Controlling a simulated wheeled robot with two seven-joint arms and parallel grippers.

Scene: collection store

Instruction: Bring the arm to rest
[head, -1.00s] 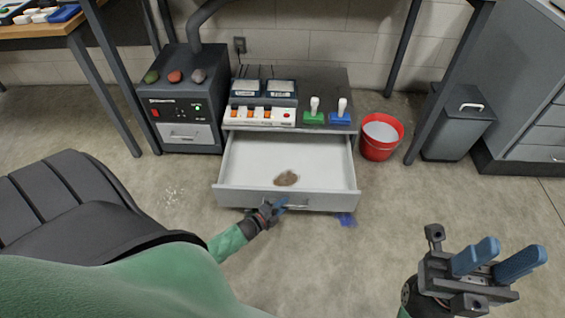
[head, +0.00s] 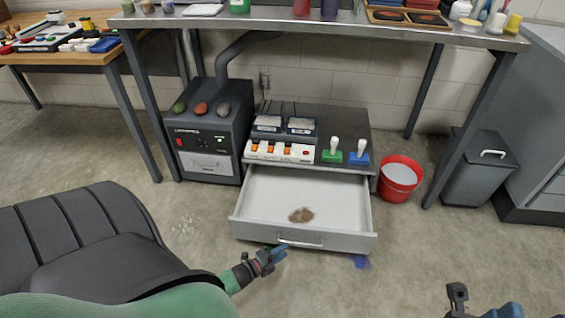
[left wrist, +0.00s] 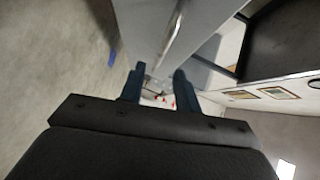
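My left gripper (head: 272,258) is just in front of the open drawer (head: 251,225), below and left of its handle (head: 300,241). In the left wrist view its two blue fingers (left wrist: 158,88) stand apart with nothing between them, and the drawer front (left wrist: 150,25) is close beyond them. The fingers look clear of the handle. My right gripper (head: 487,309) shows only in part at the bottom right edge; its fingertips are mostly cut off by the frame.
A brown heap (head: 301,215) lies in the drawer. A red bucket (head: 399,180) stands right of the cabinet, and a grey bin (head: 480,170) beyond it. A blue patch (head: 361,262) is on the floor. A table (head: 330,22) stands above. Floor in front is open.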

